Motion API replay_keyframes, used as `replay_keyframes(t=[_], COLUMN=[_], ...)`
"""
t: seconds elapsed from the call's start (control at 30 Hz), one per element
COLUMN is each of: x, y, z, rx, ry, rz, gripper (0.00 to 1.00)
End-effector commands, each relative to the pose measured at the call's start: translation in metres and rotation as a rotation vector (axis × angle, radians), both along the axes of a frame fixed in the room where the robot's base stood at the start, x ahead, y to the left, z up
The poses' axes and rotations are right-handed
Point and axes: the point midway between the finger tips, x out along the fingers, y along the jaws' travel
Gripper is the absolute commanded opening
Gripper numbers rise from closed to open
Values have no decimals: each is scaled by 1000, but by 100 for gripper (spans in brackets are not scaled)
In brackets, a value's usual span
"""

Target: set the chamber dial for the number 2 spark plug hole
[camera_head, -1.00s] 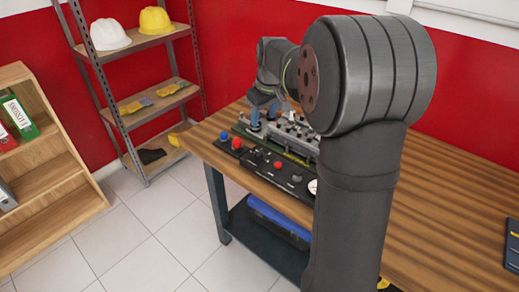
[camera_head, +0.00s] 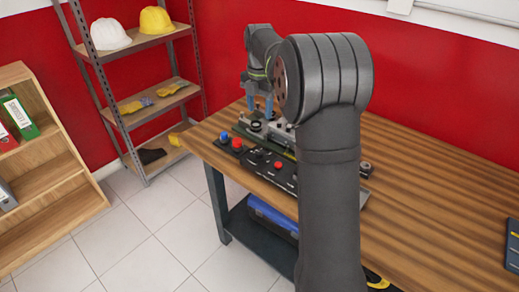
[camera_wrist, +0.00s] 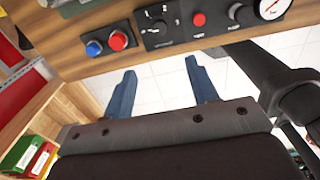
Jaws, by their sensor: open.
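My gripper (camera_head: 262,104) is open and empty above the engine trainer at the far left of the bench; its two blue fingers also show in the wrist view (camera_wrist: 160,67). The black control panel (camera_head: 257,168) runs along the trainer's front. In the wrist view a black rotary dial (camera_wrist: 156,26) with white markings sits on the panel, between a red button and a red push knob. A second black knob (camera_wrist: 234,11) lies farther right. I cannot read which dial is the chamber dial. The spark plug holes are not clearly visible; my arm hides part of the trainer.
Blue (camera_wrist: 93,48) and red (camera_wrist: 118,41) buttons stand at the panel's left end. A round gauge (camera_wrist: 270,9) is at its right. The wooden bench (camera_head: 440,190) is mostly clear to the right. A metal shelf (camera_head: 150,90) with helmets stands behind left.

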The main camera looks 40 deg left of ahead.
Motion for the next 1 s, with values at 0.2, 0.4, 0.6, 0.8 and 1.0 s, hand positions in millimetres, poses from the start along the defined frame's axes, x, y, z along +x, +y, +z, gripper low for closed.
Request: replay_keyframes(t=[0.2,0.4,0.6,0.8,1.0], x=[0,0,-1,0,0], y=[0,0,-1,0,0], z=[-28,-71,-115,-151,-170], rx=[-3,-3,-3,-2,0], ry=[3,3,3,2,1], rz=[5,4,3,3,3], gripper=[53,53,53,53,53])
